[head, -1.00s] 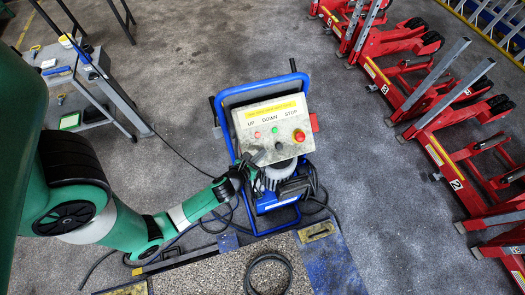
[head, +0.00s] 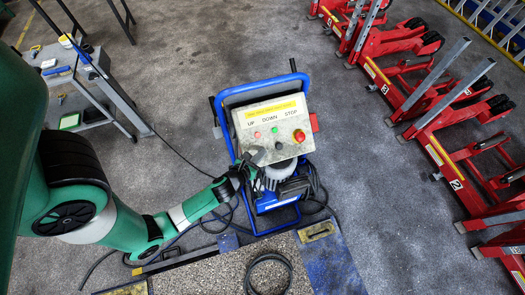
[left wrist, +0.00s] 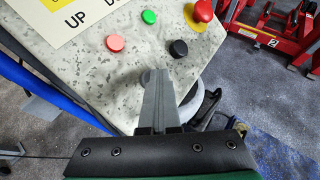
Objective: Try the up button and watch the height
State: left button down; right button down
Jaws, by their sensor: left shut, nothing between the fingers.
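The grey speckled control box (head: 240,125) sits on a blue-framed cart and carries the labels UP, DOWN and STOP. Below UP is a salmon-pink button (left wrist: 115,43). A green button (left wrist: 149,17) is below DOWN, with a black button (left wrist: 178,48) nearer my gripper. A red mushroom button (left wrist: 201,11) on a yellow base is below STOP. My left gripper (head: 258,155) is shut and empty, at the box's lower edge. In the left wrist view its fingertips (left wrist: 157,73) appear below the pink and black buttons, apart from both. My right gripper is out of view.
Red jacks (head: 455,150) stand in a row on the right. A grey tool trolley (head: 95,105) is at the upper left. Black cables lie around the blue cart (head: 232,93). A gravel-topped platform (head: 225,272) is in front. Grey floor is clear between cart and jacks.

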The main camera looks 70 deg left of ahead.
pick_arm(q)
jog(key=shift+d+r+p, duration=0.45)
jog(key=shift+d+r, duration=0.1)
jog(key=shift+r, duration=0.2)
jog(key=shift+d+r+p, duration=0.65)
jog(key=shift+d+r, duration=0.15)
jog(key=shift+r, duration=0.2)
jog(key=shift+d+r+p, duration=0.6)
jog(key=shift+d+r, duration=0.15)
jog(key=shift+r, duration=0.2)
